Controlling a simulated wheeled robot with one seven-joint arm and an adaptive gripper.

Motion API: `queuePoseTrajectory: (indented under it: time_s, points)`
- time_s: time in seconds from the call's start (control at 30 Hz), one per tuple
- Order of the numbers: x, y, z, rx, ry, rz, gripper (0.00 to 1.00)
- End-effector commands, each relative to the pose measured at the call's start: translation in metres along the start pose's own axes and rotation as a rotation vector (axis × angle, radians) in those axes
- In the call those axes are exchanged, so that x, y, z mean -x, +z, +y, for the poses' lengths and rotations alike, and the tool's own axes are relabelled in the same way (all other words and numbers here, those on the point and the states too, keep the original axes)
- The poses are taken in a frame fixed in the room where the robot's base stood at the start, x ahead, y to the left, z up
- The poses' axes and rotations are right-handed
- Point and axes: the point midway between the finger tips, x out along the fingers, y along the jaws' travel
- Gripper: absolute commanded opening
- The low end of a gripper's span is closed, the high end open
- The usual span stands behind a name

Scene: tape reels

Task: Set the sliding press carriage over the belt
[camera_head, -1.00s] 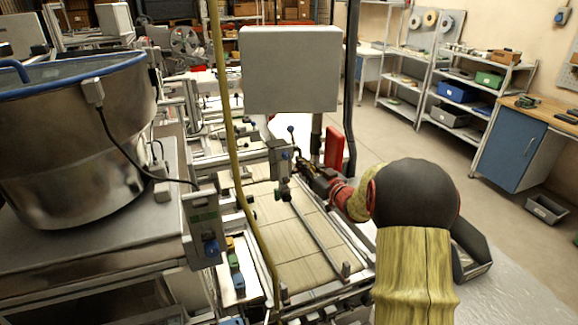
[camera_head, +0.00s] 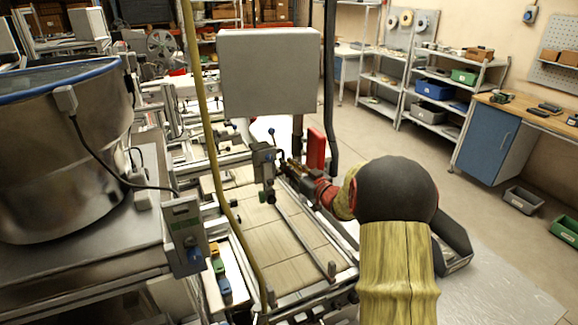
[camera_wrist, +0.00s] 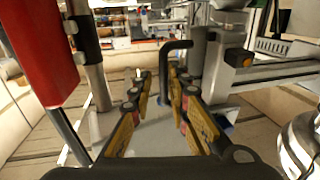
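The belt has pale beige plates. My gripper (camera_head: 288,170) is just right of the carriage, reaching toward it from the right. In the wrist view my gripper (camera_wrist: 160,85) has its yellow-padded fingers apart. A black bent handle (camera_wrist: 164,75) stands between them, with gaps visible on both sides. The grey carriage body (camera_wrist: 226,60) is to the right in that view. Whether the fingertips touch the handle cannot be told.
A red panel (camera_head: 316,148) stands behind my wrist, also at left in the wrist view (camera_wrist: 42,50). A large grey box (camera_head: 267,72) hangs above the belt. A yellow hose (camera_head: 207,130) and a metal bowl (camera_head: 65,150) are at left.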

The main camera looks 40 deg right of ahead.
Motion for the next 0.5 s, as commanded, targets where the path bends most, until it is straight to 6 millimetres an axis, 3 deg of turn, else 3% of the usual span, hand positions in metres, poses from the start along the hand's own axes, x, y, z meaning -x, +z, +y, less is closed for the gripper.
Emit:
queuePoseTrajectory:
  time_s: [0.17, 0.5]
  points:
    - [0.011, 0.0, 0.001, 0.0, 0.002, -0.001, 0.17]
    - [0.076, 0.0, 0.001, 0.0, 0.004, 0.0, 0.17]
